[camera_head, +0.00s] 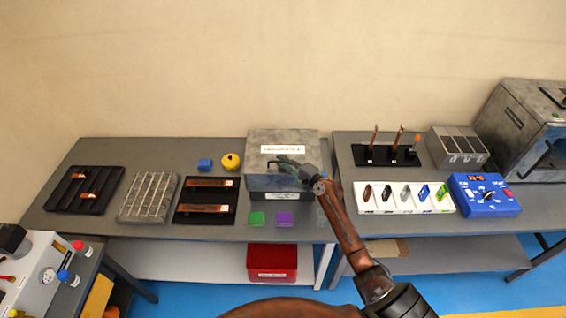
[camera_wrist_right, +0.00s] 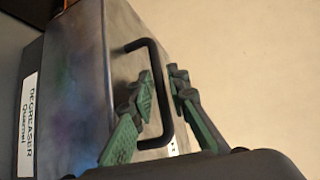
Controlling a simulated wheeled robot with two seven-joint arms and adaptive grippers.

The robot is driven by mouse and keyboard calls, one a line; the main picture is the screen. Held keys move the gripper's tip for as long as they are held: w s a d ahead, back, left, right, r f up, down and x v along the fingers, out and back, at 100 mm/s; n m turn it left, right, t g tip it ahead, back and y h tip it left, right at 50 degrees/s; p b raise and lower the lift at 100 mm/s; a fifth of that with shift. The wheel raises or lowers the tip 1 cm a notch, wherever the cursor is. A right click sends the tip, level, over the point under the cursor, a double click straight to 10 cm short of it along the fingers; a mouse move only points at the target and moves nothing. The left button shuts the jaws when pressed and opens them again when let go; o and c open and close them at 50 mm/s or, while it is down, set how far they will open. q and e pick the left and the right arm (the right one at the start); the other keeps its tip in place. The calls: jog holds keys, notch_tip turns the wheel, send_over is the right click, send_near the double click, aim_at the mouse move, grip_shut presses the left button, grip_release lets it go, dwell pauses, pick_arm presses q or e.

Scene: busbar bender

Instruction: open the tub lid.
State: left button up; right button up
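In the right wrist view the lid (camera_wrist_right: 105,60) carries a dark bar handle (camera_wrist_right: 154,62). My right gripper (camera_head: 290,168) reaches over the tub from the lower right. In the right wrist view its green-padded fingers (camera_wrist_right: 162,88) are apart, one on each side of the handle. I cannot tell whether either finger touches it. My left gripper is not in view.
Green (camera_head: 257,218) and purple (camera_head: 285,218) blocks lie before the tub. A blue block (camera_head: 205,165) and a yellow round item (camera_head: 230,161) stand left of it. A red bin (camera_head: 272,260) sits on the lower shelf. A white slotted holder (camera_head: 375,207) stands on the right bench.

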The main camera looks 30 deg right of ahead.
jog(key=shift+c, duration=0.4)
grip_shut()
